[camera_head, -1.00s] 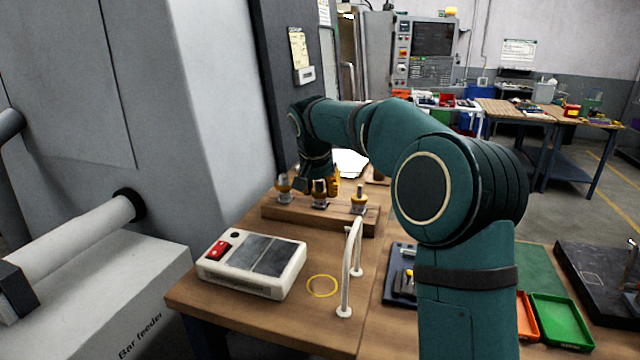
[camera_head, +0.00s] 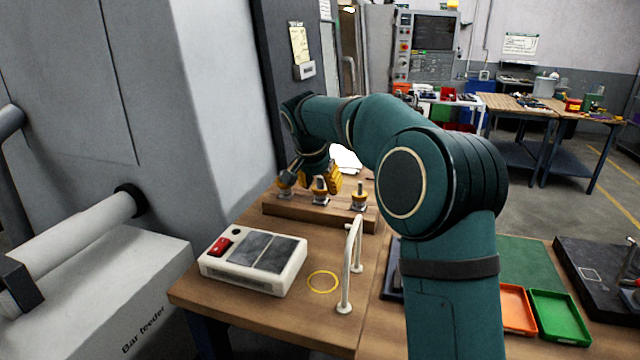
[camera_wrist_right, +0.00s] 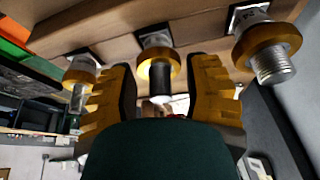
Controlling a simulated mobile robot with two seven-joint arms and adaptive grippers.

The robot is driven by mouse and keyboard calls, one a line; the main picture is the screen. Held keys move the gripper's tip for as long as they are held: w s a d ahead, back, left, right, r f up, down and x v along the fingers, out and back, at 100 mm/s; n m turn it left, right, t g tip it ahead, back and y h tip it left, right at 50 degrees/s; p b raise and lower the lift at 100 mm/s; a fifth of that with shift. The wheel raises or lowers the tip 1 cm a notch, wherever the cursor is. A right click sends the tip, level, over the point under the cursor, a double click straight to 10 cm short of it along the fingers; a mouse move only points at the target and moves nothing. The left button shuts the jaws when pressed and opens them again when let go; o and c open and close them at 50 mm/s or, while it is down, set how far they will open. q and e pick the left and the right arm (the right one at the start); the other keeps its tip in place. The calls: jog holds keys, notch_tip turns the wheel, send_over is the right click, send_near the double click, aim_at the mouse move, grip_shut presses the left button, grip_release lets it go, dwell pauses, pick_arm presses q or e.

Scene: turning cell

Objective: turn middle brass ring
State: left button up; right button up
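A wooden block (camera_head: 283,212) carries a row of three upright fittings, each with a brass ring. The middle brass ring (camera_head: 320,190) also shows in the right wrist view (camera_wrist_right: 158,54), around a fitting with a dark cylindrical end. My right gripper (camera_wrist_right: 160,72) has its yellow fingers spread on either side of this fitting, with visible gaps to the ring. In the head view the right gripper (camera_head: 331,178) is at the block, just behind the middle fitting. Contact is not visible. My left gripper is not in view.
The outer fittings show in the wrist view, at left (camera_wrist_right: 82,76) and right (camera_wrist_right: 268,48), close to the fingers. A white-and-grey box with a red switch (camera_head: 252,262), a yellow ring mark (camera_head: 322,282) and a metal rail (camera_head: 350,265) are in front of the block.

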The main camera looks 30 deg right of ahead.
jog(key=shift+o, duration=1.3)
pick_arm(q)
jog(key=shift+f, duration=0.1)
pick_arm(e)
jog(key=shift+f, duration=0.1)
